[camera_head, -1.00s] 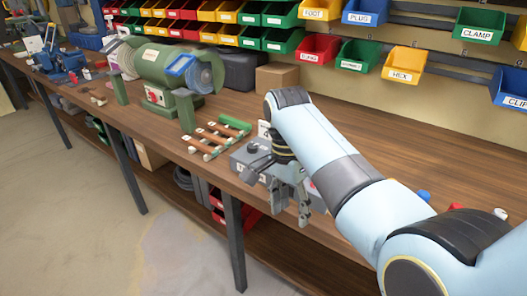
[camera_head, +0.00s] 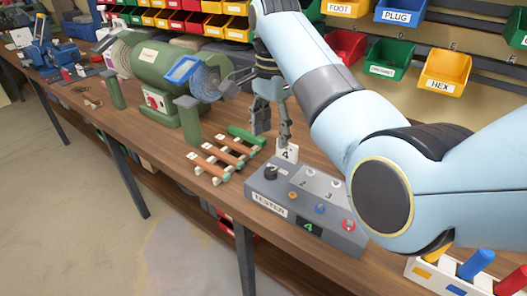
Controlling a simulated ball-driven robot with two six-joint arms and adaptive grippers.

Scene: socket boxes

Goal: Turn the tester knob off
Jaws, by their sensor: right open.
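The grey tester box (camera_head: 290,215) stands on the workbench near the front edge. Its front carries a TESTER label and a small display with a green 4 (camera_head: 308,228). A black knob (camera_head: 271,172) sits at the left of its top, with numbered spots and coloured parts beside it. A white card marked 4 (camera_head: 288,153) stands behind the box. My right gripper (camera_head: 272,138) is open and empty, above and behind the knob, apart from it, its fingers pointing down. My left gripper is not in view.
A wooden rack with green ends (camera_head: 226,158) lies left of the tester. A green bench grinder (camera_head: 160,75) stands behind it. A white tray with coloured plugs (camera_head: 450,275) is at the lower right. Labelled bins (camera_head: 445,75) hang on the wall.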

